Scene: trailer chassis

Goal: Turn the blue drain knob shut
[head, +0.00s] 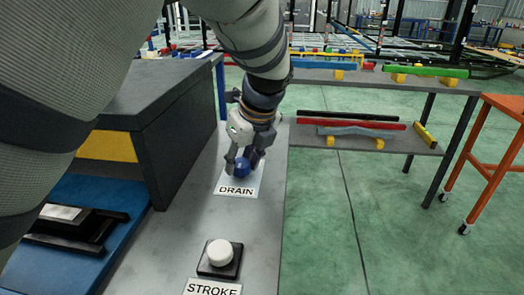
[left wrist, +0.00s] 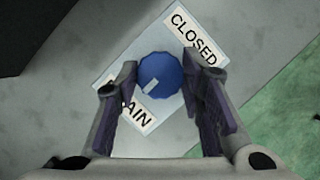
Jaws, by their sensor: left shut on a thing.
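The blue drain knob (head: 243,168) sits on a pale plate marked DRAIN (head: 237,190) on the grey bench. In the left wrist view the round knob (left wrist: 161,78) has a light pointer mark toward the lower left, on the DRAIN side. A CLOSED label (left wrist: 195,38) lies at the upper right of the plate. My left gripper (head: 241,163) reaches down over the knob. In the left wrist view its fingers (left wrist: 160,68) stand on either side of the knob, shut on it. Their exact contact is hard to see. My right gripper is not in view.
A white STROKE button (head: 220,252) on a black base stands nearer on the bench. A dark box-like housing (head: 185,115) rises left of the knob. Green floor is clear to the right, before shelves with coloured bars (head: 350,128) and an orange stand (head: 490,150).

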